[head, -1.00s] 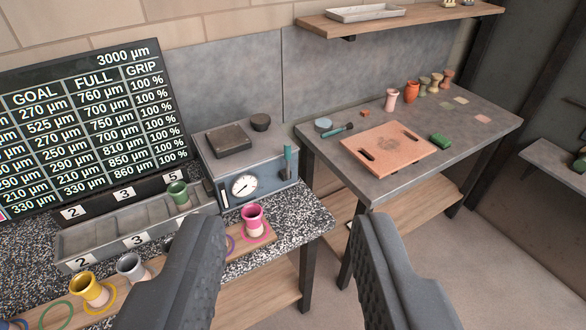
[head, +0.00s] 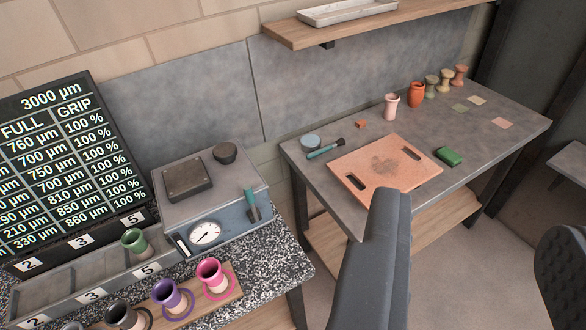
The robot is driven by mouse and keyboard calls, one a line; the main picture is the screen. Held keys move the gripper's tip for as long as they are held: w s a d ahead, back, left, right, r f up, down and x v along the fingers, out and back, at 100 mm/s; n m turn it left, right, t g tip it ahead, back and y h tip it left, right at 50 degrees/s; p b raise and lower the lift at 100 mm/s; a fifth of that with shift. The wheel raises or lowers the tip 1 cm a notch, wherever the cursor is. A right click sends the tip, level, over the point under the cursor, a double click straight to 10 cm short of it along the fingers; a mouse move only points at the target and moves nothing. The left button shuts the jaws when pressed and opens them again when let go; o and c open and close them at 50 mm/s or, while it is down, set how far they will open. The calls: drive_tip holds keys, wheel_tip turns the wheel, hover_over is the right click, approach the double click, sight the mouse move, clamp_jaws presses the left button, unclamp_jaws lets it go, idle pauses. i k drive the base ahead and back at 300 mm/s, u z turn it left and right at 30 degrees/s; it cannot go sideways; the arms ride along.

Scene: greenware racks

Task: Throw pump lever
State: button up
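The likely pump lever is a small teal handle (head: 250,199) with a grey lower part, on the front right of a grey metal pump box (head: 218,183). Its grip points up and leans slightly left in the picture. A round white dial gauge (head: 205,233) sits left of it on the box front. My gripper (head: 475,218) is open and empty, with its two dark fingers wide apart. The fingers are well to the right of the lever in the picture and do not touch it. The right finger is partly cut off by the picture edge.
Purple (head: 170,297) and pink (head: 212,276) cups stand on a wooden board before the pump. A green cup (head: 134,241) sits in a grey rack left. The right table (head: 480,130) holds a terracotta board (head: 350,200), tools and several vases. A dark scoreboard (head: 65,165) stands left.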

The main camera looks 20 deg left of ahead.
sight(248, 189)
drive_tip(key=u, duration=0.05)
drive_tip(key=i, duration=0.95)
drive_tip(key=u, duration=0.45)
